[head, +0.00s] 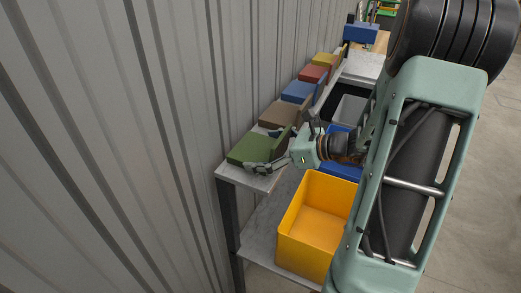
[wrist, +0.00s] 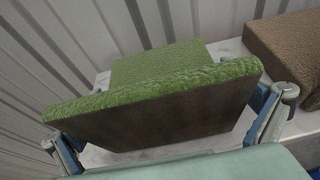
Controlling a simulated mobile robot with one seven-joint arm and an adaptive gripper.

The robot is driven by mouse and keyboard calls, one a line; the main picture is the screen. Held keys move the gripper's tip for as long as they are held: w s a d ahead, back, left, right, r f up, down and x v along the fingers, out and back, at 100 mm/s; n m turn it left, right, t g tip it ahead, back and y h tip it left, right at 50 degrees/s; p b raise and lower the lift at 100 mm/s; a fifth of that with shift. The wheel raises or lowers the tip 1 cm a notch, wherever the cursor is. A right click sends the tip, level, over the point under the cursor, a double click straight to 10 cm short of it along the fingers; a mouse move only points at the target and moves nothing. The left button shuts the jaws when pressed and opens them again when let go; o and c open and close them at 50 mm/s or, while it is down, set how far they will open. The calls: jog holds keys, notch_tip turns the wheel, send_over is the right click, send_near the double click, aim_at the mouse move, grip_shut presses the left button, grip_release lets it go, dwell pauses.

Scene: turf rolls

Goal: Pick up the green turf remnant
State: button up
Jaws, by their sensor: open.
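The green turf remnant (head: 252,147) lies on the near end of the grey shelf top, with one part flat and another part standing up. In the wrist view the remnant (wrist: 160,92) shows a green grassy top and a brown backing facing the camera. My gripper (head: 272,152) is at the upright part. In the wrist view my gripper (wrist: 168,120) is open, with one finger beyond each end of the upright part. I cannot tell whether either finger touches it.
A brown piece (head: 280,113) lies just behind the green one, close to my right finger in the wrist view. Blue (head: 297,91), red (head: 312,73) and yellow pieces follow along the shelf. A corrugated wall (head: 120,130) runs alongside. A yellow bin (head: 318,215) stands below.

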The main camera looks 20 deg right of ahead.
jog(key=shift+w+a+f, duration=0.1)
jog(key=shift+w+a, duration=0.05)
jog(key=c, duration=0.9)
